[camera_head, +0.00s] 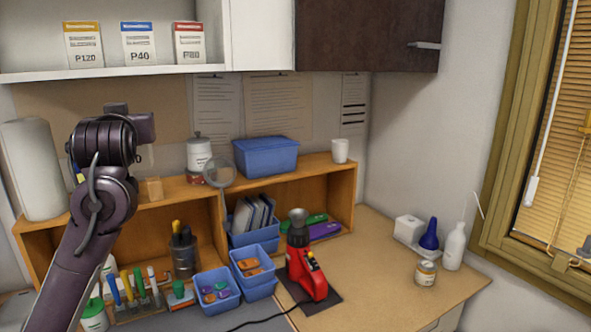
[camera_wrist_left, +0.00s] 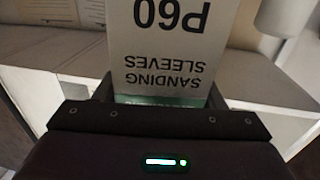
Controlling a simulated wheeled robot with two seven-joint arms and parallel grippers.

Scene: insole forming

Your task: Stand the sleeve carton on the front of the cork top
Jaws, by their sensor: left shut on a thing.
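My left gripper (camera_wrist_left: 160,94) is shut on a white sleeve carton (camera_wrist_left: 165,50), printed "P60" and "SANDING SLEEVES", upside down in the left wrist view. The tan top of the wooden shelf unit (camera_head: 300,170), which looks like the cork top, runs behind and below the gripper. Whether the carton touches any surface cannot be told. My right gripper is not in view.
Sleeve cartons P120 (camera_head: 83,45), P40 (camera_head: 138,42) and a red-banded one (camera_head: 189,42) stand on the white shelf (camera_head: 150,73). A paper roll (camera_head: 33,170), small block (camera_head: 151,189), canister (camera_head: 199,152), magnifier (camera_head: 220,171), blue bin (camera_head: 266,157) and cup (camera_head: 340,150) occupy the unit top.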

